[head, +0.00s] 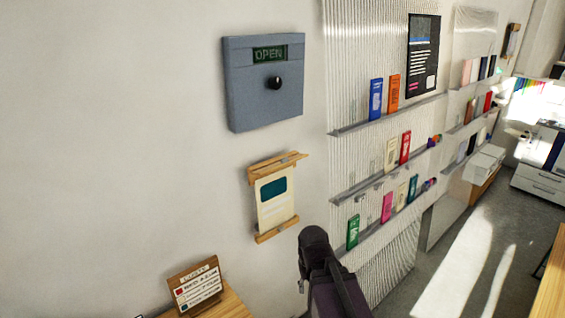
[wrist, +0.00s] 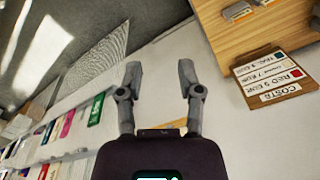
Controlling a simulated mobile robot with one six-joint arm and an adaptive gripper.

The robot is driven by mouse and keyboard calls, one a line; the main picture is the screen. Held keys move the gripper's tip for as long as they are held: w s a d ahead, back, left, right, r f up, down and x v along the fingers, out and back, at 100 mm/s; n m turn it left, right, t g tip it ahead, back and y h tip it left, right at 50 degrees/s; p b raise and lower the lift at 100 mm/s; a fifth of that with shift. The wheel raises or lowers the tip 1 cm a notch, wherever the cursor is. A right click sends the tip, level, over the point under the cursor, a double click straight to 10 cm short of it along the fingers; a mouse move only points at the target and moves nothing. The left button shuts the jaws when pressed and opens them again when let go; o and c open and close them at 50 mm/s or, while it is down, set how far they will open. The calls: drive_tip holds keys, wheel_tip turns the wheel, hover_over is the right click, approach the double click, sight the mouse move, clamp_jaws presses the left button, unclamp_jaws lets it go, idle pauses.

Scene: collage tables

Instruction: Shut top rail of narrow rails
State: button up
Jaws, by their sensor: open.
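The narrow rails are two wooden strips on the white wall in the head view, left of the ribbed panel. The top rail (head: 279,163) looks like two strips with a slight gap, standing out from the wall above a cream card (head: 276,203) with a teal patch. The bottom rail (head: 277,230) runs under the card. My gripper (wrist: 160,70) is open in the wrist view, with nothing between its fingers. In the head view only a dark part of my arm shows, below and right of the rails.
A blue-grey box (head: 263,83) reading OPEN with a black knob hangs above the rails. A ribbed panel (head: 345,100) with shelves of coloured cards stands to the right. A wooden table with a price sign (head: 197,288) is at lower left. Bare wall lies left of the rails.

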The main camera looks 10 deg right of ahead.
drive_tip(key=c, duration=0.3)
drive_tip(key=shift+w+d, duration=0.15)
drive_tip(key=shift+w, duration=0.15)
clamp_jaws()
drive_tip(key=w+d+r+m+t+h+b, duration=0.15)
drive_tip(key=w+d+r+t, duration=0.3)
drive_tip(key=w, duration=0.45)
drive_tip(key=w+d+r+m+t+h, duration=0.1)
drive_tip(key=w+d+r+t+h, duration=0.15)
drive_tip(key=w+t, duration=0.45)
drive_tip(key=w+d+r+m+t+h, duration=0.15)
drive_tip(key=w+d+r, duration=0.25)
drive_tip(key=w, duration=0.7)
drive_tip(key=w+a+r+n+t+y+b, duration=0.2)
drive_tip(key=w+a+r+n+t+y, duration=0.3)
drive_tip(key=y, duration=1.1)
drive_tip(key=shift+w+a+r+n+t, duration=0.3)
drive_tip(key=shift+w+a+r+n, duration=0.9)
drive_tip(key=shift+r+n, duration=1.25)
drive_tip(key=shift+w+d+f, duration=0.1)
drive_tip(key=shift+w+d, duration=0.1)
drive_tip(key=shift+d, duration=0.1)
